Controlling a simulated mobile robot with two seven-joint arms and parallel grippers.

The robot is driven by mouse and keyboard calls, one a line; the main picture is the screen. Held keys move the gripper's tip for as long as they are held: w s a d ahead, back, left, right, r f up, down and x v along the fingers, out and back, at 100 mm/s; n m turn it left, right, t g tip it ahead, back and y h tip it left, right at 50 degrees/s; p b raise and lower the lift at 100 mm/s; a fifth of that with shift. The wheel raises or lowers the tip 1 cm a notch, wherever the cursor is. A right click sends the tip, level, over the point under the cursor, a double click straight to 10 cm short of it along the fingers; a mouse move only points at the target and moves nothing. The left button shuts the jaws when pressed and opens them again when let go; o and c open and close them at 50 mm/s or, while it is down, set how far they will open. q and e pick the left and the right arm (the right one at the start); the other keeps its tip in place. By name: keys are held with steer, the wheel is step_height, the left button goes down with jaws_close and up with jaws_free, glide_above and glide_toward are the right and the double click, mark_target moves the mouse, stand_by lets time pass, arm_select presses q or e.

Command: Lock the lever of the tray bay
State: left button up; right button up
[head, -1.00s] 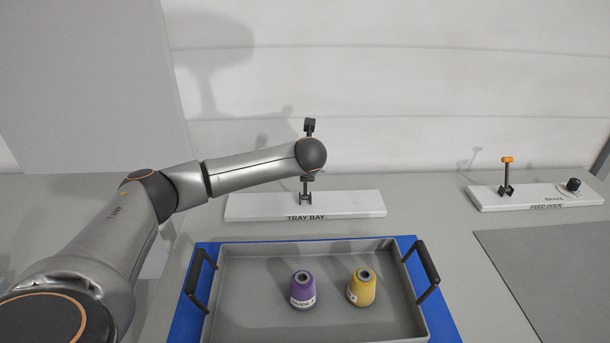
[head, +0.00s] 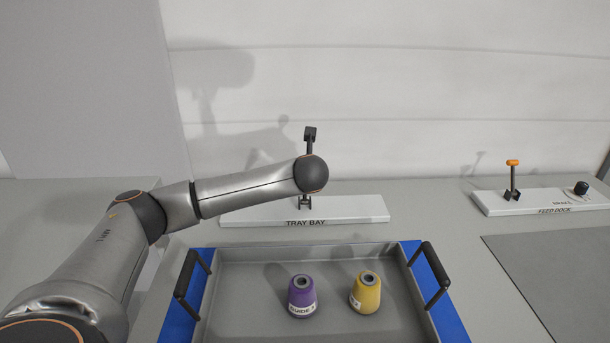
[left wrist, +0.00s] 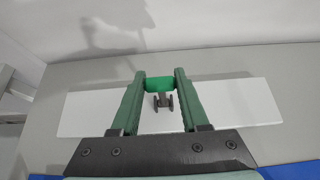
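The tray bay is a white base plate (head: 355,209) marked TRAY BAY, behind the tray in the head view. Its dark lever bracket (head: 305,203) shows just below the end of my left arm, which hides the rest of the lever. In the left wrist view, the lever's green handle (left wrist: 160,86) lies between the fingertips of my left gripper (left wrist: 160,84). The fingers meet both ends of the handle, with no gap seen. The lever bracket (left wrist: 162,101) shows below the handle, over the white plate (left wrist: 235,103). My right gripper is in neither view.
A grey tray (head: 240,290) with black handles sits on a blue mat (head: 178,318) in front. It holds a purple spool (head: 302,298) and a yellow spool (head: 366,294). The feed dock (head: 490,205) with an orange-topped lever (head: 513,175) stands right. A wall rises behind.

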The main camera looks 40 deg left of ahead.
arm_select(q)
steer(key=o, duration=0.5)
steer(key=shift+c, duration=0.2)
steer(key=shift+s+d, duration=0.1)
steer(key=v, duration=1.2)
steer(key=shift+b, duration=0.45)
steer(key=shift+s+d+r, duration=0.1)
steer(key=shift+s, duration=0.05)
